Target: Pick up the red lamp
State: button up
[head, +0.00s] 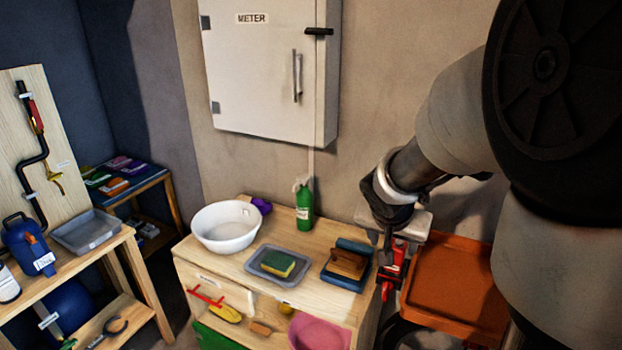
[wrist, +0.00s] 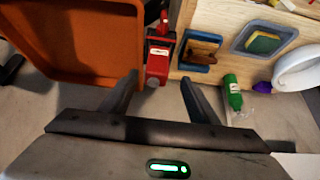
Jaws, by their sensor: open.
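A red item with a white label, which looks like the red lamp (wrist: 158,62), stands in the gap between the orange tray and the wooden cabinet. It also shows in the head view (head: 396,268), partly hidden by my arm's end. My gripper (wrist: 160,84) is open and empty in the wrist view. Its two fingers point toward the red lamp, one on each side of its near end in the picture. I cannot tell how far the fingertips are from it.
The orange tray (head: 455,268) lies right of the lamp. The wooden cabinet (head: 225,265) is on its left, holding a blue tray (head: 338,280) with a brown brush, a grey tray (head: 262,270) with a sponge, a green bottle (head: 304,212) and a white basin (head: 226,236).

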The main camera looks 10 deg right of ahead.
aim_at(396, 247)
jog(key=shift+d+x, duration=0.15)
jog(key=shift+x, duration=1.55)
jog(key=shift+d+x, duration=0.2)
jog(key=shift+x, duration=1.5)
jog(key=shift+r, duration=0.15)
jog(key=c, duration=1.2)
